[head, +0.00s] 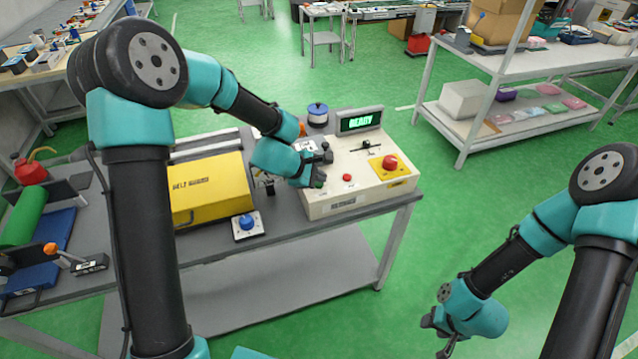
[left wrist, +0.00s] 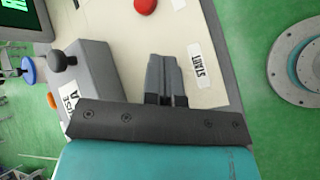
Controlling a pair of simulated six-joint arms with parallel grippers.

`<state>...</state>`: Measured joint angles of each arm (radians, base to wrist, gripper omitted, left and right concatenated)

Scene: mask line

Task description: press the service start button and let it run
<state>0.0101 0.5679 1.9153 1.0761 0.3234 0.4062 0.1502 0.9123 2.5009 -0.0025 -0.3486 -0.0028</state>
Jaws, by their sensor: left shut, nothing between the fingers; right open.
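A cream control box (head: 335,205) stands at the right end of the grey bench. Its display (head: 360,121) glows green and seems to read READY. My left gripper (head: 318,180) is at the front left of the panel, with a small green button just at its fingertips. In the left wrist view, the shut, empty fingers (left wrist: 163,75) point at the panel beside a START label (left wrist: 198,65). The button is hidden there, and I cannot tell whether the fingers touch it. My right gripper (head: 430,322) is open and empty, off the bench at the lower right.
On the panel are a small red button (head: 347,177), a slider (head: 366,146) and a large red button (head: 390,162). A yellow case (head: 208,190) and a blue-knobbed box (head: 247,224) stand left. A grey box with a black knob (left wrist: 65,58) is close to my left gripper.

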